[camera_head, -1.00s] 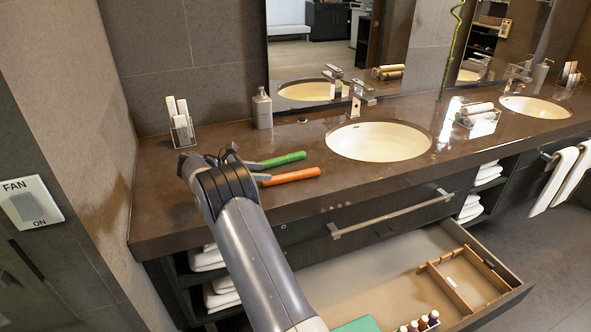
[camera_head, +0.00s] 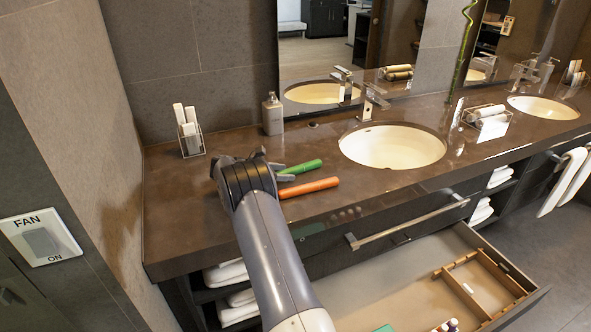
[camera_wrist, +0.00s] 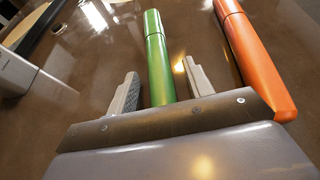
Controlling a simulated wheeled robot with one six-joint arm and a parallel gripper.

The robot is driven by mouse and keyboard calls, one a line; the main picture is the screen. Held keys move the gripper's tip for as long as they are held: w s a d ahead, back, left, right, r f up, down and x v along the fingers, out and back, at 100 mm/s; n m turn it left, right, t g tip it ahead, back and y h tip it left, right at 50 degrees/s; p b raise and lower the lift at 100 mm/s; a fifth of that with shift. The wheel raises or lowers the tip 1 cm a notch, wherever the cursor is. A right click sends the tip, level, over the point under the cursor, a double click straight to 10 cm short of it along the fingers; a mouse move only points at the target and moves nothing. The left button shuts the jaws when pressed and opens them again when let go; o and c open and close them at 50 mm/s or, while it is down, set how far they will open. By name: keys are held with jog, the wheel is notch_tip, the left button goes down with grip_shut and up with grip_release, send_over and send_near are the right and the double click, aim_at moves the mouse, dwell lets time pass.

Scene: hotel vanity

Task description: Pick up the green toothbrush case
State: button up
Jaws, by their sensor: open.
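The green toothbrush case (camera_head: 301,167) lies on the brown counter left of the near sink. An orange case (camera_head: 309,187) lies beside it, nearer the counter's front edge. My gripper (camera_head: 281,173) is low over the counter at the left end of the cases. In the wrist view my gripper (camera_wrist: 164,84) is open, with the green case (camera_wrist: 158,58) running between its two fingers and apart from both. The orange case (camera_wrist: 250,55) is outside the right finger. The near end of the green case is hidden behind the gripper body.
A soap dispenser (camera_head: 272,114) and a holder with white items (camera_head: 189,131) stand at the back left. The sink (camera_head: 392,146) is to the right. An open drawer (camera_head: 420,290) with wooden dividers juts out below the counter. The left wall (camera_head: 75,110) bounds the counter.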

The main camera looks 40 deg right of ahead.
jog(key=shift+c, duration=0.3)
jog(key=c, duration=1)
